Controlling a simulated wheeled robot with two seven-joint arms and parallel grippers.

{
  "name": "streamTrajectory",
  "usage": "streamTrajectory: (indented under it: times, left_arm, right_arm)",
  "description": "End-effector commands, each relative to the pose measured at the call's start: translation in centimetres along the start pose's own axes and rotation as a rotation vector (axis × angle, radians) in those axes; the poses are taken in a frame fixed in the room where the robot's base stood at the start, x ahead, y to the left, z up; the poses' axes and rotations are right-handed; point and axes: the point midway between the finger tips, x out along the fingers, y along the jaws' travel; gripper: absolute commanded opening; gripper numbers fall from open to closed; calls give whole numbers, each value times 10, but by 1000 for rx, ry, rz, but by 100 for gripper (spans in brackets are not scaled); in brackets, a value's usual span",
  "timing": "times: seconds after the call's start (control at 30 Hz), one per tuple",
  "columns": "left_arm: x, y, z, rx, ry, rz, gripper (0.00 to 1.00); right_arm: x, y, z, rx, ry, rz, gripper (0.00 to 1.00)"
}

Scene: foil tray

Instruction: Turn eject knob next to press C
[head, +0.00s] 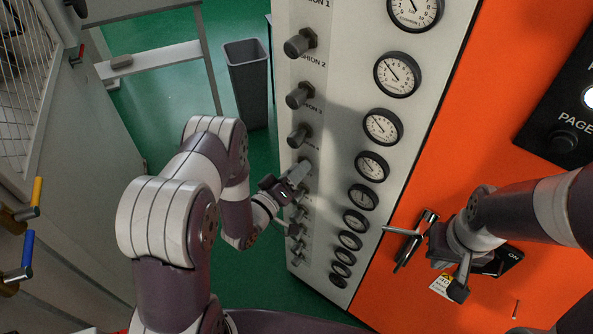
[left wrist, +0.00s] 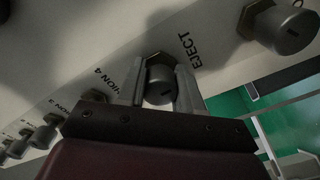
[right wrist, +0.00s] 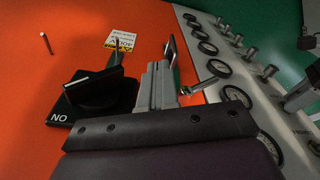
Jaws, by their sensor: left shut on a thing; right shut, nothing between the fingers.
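A row of grey knobs runs down the pale strip of the panel (head: 345,60). My left gripper (head: 298,178) is at this row in the head view. In the left wrist view its fingers are shut on a grey knob (left wrist: 160,84) between the lettering "ION 4" and "EJECT" (left wrist: 190,50). Another knob (left wrist: 280,25) stands just beyond "EJECT". No "press C" lettering is readable. My right gripper (right wrist: 165,75) is shut and empty, in front of the orange panel.
Round gauges (head: 396,74) run beside the knobs. A metal handle (head: 410,238) and a black rotary switch (right wrist: 95,92) are close to my right gripper. A grey bin (head: 247,85) stands on the green floor. Yellow and blue handles (head: 28,250) are at far left.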

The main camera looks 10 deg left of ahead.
Motion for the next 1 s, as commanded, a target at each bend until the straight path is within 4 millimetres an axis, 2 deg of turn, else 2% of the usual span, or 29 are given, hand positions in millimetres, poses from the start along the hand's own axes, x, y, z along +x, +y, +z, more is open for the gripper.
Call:
streamTrajectory:
  times: [0.4, 0.97, 1.0]
  left_arm:
    - [-2, -1, 4, -178, -9, -6, 4]
    - [-2, -1, 4, -203, -10, -7, 4]
    - [-2, -1, 4, -202, -10, -7, 48]
  right_arm:
    - [0, 0, 0, 0, 0, 0, 0]
    - [0, 0, 0, 0, 0, 0, 0]
    - [0, 0, 0, 0, 0, 0, 0]
